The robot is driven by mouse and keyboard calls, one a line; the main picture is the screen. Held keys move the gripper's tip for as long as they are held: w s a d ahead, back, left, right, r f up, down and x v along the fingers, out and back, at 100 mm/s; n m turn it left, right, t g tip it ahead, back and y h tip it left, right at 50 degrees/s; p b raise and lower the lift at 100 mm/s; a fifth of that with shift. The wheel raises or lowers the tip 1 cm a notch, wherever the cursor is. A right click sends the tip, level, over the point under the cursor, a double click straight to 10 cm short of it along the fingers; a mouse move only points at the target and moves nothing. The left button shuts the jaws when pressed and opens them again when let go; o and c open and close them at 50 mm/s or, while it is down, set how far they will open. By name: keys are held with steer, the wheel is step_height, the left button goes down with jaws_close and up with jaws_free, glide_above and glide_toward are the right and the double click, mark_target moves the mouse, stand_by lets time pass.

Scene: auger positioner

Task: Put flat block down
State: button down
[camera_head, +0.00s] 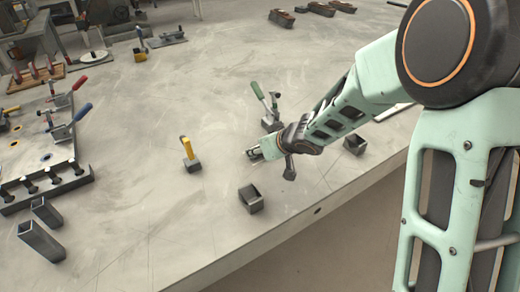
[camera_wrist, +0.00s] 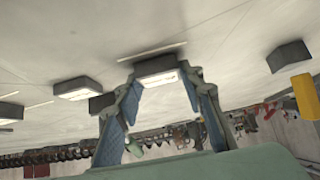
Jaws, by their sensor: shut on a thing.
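My gripper (camera_head: 262,152) is low over the grey table, right of the middle in the head view. In the wrist view its two blue-padded fingers (camera_wrist: 163,85) close on a small grey flat block (camera_wrist: 157,66) with a pale, lit end face. In the head view the block is small and mostly hidden by the fingers. I cannot tell whether its underside touches the table.
A yellow-handled grey block (camera_head: 192,164) stands to the left. A hollow square tube piece (camera_head: 251,199) is in front, another (camera_head: 354,144) to the right. A green-handled clamp (camera_head: 270,112) stands close behind. A fixture plate (camera_head: 45,180) is far left.

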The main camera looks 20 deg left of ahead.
steer(key=c, duration=1.3)
jaws_free()
steer(key=shift+f, duration=0.1)
steer(key=shift+r+p, duration=0.3)
steer(key=p+v, duration=0.5)
steer(key=v, duration=0.6)
steer(key=shift+s+d+r+p, duration=0.2)
steer(key=shift+s+d+p, duration=0.1)
steer(key=shift+p, duration=0.1)
steer(key=shift+w, duration=0.1)
